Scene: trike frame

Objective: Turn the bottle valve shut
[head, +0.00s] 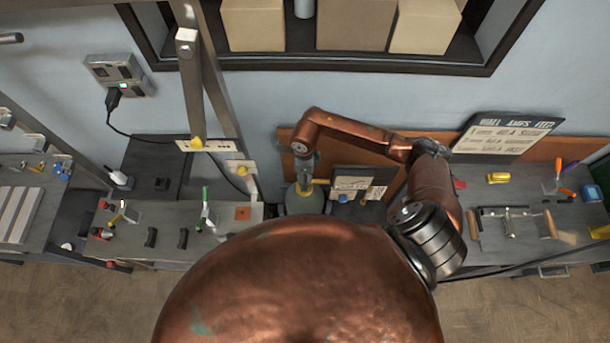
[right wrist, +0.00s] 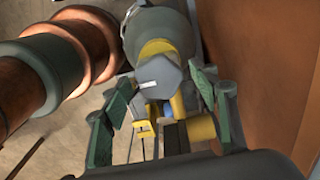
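The grey-green gas bottle (head: 305,201) stands by the back wall, between the left workbench and the orange-brown panel. In the right wrist view the bottle (right wrist: 158,22) is at the top, with a yellow collar and a grey faceted valve knob (right wrist: 160,78) towards me. My right gripper (right wrist: 162,95) is open, its green-padded fingers on either side of the knob, with visible gaps to both. In the head view my right gripper (head: 305,178) points down just above the bottle and partly hides its top. My left gripper is not in view.
A workbench (head: 225,215) with small tools stands left of the bottle. A dark sign box (head: 352,185) is just right of it, before the orange-brown panel (head: 392,165). Another bench (head: 530,245) with a wooden-handled tool is at the right. A grey post stands left of the bottle.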

